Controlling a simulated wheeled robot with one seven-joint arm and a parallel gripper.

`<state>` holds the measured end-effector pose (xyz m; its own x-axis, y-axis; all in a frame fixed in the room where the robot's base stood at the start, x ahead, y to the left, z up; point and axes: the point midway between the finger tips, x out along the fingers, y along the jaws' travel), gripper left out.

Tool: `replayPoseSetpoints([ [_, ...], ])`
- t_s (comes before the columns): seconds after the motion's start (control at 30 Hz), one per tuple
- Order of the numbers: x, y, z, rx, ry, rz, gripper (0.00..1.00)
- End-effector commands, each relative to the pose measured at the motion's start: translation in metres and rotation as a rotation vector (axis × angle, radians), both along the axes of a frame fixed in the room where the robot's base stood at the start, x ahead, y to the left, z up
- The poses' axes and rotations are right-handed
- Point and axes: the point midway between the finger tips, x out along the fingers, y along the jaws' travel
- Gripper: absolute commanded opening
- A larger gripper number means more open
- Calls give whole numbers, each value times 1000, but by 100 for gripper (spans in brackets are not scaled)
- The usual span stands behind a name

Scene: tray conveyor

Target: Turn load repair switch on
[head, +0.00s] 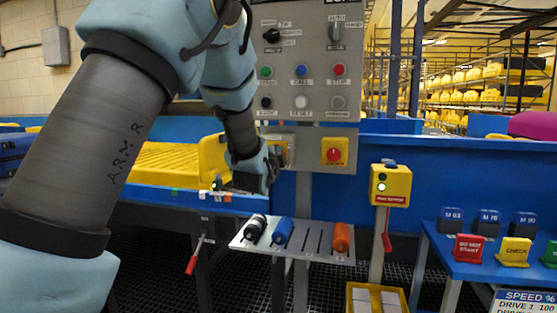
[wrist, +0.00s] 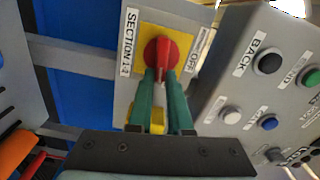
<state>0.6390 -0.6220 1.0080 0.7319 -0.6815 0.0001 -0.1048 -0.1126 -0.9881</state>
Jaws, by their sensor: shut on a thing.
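A red rotary switch knob (wrist: 160,52) on a yellow plate (wrist: 187,42) fills the upper middle of the wrist view. Its labels appear to read "SECTION 1-2" and "OFF". My gripper (wrist: 161,78) has its green fingers on either side of the knob's handle, shut on it. In the head view my gripper (head: 271,165) is at the left switch box (head: 285,132) below the control panel, and hides that knob. A second red switch (head: 334,154) on a yellow plate is beside it on the right. I cannot read a "load repair" label.
The grey control panel (head: 305,85) with several buttons stands just above the switches. A shelf (head: 300,248) with black, blue and orange cylinders sits below. A yellow box (head: 390,186) with a red-handled lever is to the right. A yellow tray (head: 170,163) lies on the left conveyor.

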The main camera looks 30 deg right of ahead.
Motion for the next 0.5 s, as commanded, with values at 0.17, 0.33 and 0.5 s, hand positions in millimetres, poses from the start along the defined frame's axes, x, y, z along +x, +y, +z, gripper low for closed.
replayPoseSetpoints([
  [0.17, -1, -1, -4, 67, -61, -1, 0],
  [0.33, -1, -1, -4, 106, -98, -2, 0],
  [0.5, -1, -1, -4, 123, -113, -2, 0],
])
